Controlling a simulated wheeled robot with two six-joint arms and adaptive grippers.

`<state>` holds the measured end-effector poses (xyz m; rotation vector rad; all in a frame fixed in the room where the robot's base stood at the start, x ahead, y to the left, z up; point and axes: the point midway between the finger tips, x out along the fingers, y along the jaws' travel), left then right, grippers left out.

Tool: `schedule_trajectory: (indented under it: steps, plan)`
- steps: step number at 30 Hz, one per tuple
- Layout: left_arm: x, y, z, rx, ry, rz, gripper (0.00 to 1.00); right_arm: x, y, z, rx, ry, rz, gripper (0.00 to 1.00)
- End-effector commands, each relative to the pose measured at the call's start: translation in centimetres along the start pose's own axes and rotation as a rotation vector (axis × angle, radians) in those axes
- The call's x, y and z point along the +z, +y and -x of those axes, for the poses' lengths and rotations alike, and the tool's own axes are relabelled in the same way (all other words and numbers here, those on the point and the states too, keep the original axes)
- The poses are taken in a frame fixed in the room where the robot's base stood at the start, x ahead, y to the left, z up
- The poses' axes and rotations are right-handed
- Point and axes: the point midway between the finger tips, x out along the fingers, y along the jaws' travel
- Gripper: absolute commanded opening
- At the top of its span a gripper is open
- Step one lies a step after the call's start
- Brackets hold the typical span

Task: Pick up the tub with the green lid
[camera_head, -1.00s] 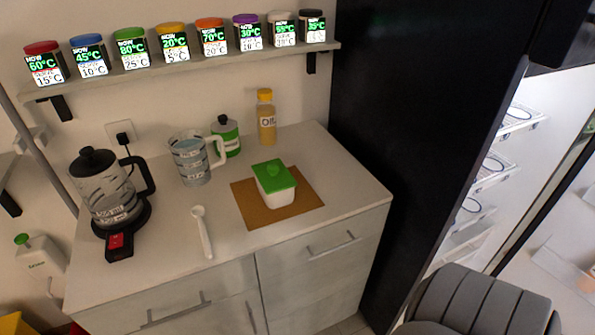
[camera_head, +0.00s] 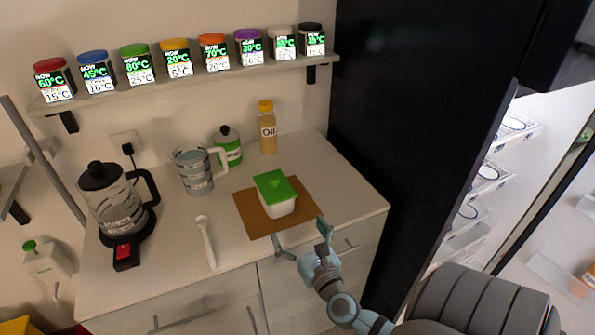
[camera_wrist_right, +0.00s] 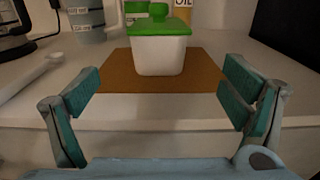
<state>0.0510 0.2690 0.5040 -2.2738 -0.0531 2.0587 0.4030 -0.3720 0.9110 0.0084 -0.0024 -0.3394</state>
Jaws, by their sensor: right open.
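The white tub (camera_head: 280,207) with the green lid (camera_head: 273,184) stands upright on a brown mat (camera_head: 252,222) on the counter. My right gripper (camera_head: 300,237) is open and empty in front of the mat, by the counter's front edge, apart from the tub. In the right wrist view the tub (camera_wrist_right: 160,56) stands straight ahead, between and beyond the open fingers of the gripper (camera_wrist_right: 160,100). My left gripper does not show.
Several lidded spice dispensers line the wall shelf (camera_head: 200,74). A dark tall cabinet (camera_head: 425,100) bounds the right.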

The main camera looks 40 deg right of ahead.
Motion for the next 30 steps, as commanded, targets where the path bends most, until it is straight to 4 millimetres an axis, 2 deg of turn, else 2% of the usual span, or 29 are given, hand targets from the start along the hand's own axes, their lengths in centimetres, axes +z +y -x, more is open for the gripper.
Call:
schedule_trajectory:
  steps: [7,11,18,27,30]
  plan:
    - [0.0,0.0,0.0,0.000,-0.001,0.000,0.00,0.0,0.1,-0.2,0.003,0.000,0.005,0.92]
    - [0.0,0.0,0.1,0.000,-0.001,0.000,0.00,0.0,0.1,-1.5,0.002,0.000,0.006,0.92]
    - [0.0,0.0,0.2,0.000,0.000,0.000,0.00,0.0,0.1,-6.0,0.002,-0.001,0.008,0.92]
    - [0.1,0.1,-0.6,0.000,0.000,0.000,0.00,-0.1,0.1,-11.8,0.003,0.000,0.006,0.92]
    - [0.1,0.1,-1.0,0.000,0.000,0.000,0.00,-0.3,0.1,-13.2,0.002,0.001,0.007,0.92]
